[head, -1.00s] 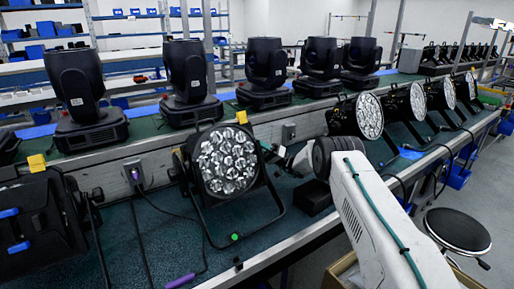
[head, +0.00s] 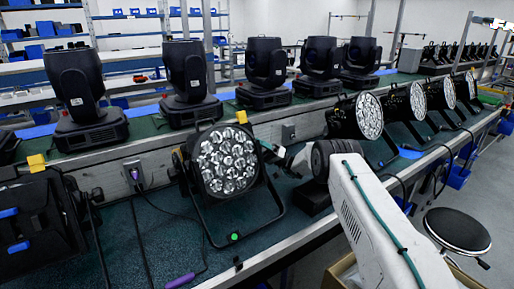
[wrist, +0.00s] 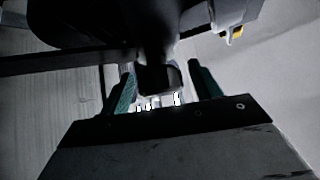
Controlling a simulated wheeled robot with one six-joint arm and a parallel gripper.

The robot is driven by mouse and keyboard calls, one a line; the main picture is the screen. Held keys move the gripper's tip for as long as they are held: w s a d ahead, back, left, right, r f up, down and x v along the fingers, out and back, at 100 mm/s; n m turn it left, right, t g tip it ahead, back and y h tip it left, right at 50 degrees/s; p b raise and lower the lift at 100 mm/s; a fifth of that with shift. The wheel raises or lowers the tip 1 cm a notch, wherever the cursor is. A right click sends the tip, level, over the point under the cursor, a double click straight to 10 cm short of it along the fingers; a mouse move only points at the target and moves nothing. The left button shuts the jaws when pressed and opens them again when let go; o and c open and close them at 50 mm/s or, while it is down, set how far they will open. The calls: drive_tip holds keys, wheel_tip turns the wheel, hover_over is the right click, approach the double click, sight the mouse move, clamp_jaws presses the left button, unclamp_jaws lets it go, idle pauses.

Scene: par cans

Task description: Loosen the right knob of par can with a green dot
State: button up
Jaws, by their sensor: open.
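The par can with the green dot (head: 235,236) on its bracket stands on the bench in the head view, its round lens face (head: 228,160) towards the camera. Its right knob is small and partly hidden by my gripper (head: 274,152) at the can's right side. In the wrist view a dark knob (wrist: 158,79) lies between the two teal fingers of my gripper (wrist: 160,70). The fingers stand apart, one on each side of the knob, with a gap showing on both sides. Contact is not visible.
More par cans (head: 369,116) stand further right along the bench. Black moving-head lights (head: 187,85) line the raised shelf behind. A dark case (head: 38,225) is at left, with cables and a purple-handled tool (head: 180,281) on the bench. A round stool (head: 458,230) stands at right.

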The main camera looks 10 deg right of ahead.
drive_tip(key=s+d, duration=0.3)
drive_tip(key=d, duration=0.9)
drive_tip(key=shift+d+f, duration=0.35)
